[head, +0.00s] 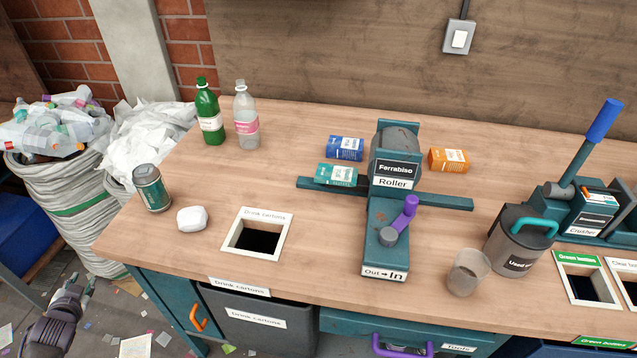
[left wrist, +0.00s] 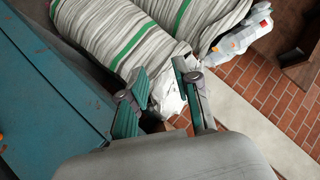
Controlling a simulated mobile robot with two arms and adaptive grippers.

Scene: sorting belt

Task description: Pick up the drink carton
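Three small cartons lie near the roller machine (head: 386,232) on the workbench: a blue one (head: 345,148) behind its left arm, a teal one (head: 336,175) on or against that left arm, and an orange one (head: 449,160) to the right of its head. I cannot tell which of them the task means. My left gripper (head: 78,288) is low at the left, off the bench and far from the cartons. In the left wrist view it is open (left wrist: 163,84) with nothing between its fingers. My right gripper is not in view.
A square opening labelled "Drink cartons" (head: 284,219) is in the bench top. A can (head: 151,188), a white crumpled piece (head: 192,219), green (head: 209,112) and clear (head: 246,117) bottles, a cup (head: 468,272) and a lidded container (head: 517,241) stand around. Striped sacks (head: 70,193) stand left.

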